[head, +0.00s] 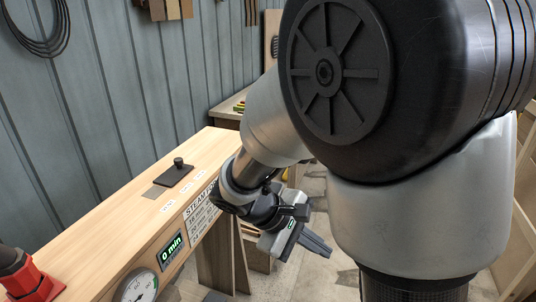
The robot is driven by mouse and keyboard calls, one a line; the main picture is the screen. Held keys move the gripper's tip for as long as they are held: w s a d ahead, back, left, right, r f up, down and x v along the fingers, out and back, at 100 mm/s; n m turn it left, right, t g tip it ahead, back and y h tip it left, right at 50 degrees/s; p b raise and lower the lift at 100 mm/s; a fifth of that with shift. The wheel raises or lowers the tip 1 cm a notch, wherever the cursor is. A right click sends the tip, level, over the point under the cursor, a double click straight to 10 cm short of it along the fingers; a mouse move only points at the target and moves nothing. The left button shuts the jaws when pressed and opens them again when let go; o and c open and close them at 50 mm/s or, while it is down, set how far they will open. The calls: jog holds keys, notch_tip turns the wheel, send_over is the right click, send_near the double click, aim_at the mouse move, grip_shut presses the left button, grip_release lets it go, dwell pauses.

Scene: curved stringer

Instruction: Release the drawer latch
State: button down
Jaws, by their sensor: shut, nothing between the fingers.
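My gripper (318,244) is shut and empty. It hangs in front of the right end of the long wooden box, apart from it, with its fingers pointing down and to the right. I cannot make out a drawer or a drawer latch in this view; my large arm links cover much of the right side.
The wooden box (118,230) carries a black plate with a knob (178,166), a green "0 min" display (173,247), a dial gauge (137,288) and a printed placard (201,212). A red fitting (36,286) sits at the lower left. Bare floor shows below my gripper.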

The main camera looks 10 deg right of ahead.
jog(key=s+a+r+m+t+y+p, duration=0.2)
jog(key=s+r+m+y+p, duration=0.1)
jog(key=r, duration=0.7)
jog(key=s+a+r+m+t+y+p, duration=0.2)
jog(key=s+r+m+t+y+p, duration=0.1)
jog(key=r, duration=0.7)
jog(key=s+m+y+p, duration=0.1)
jog(key=s+y, duration=0.1)
jog(key=s, duration=0.1)
jog(key=shift+s+a+r+m, duration=0.2)
jog(key=shift+a+r+m, duration=0.1)
jog(key=shift+r+m, duration=0.1)
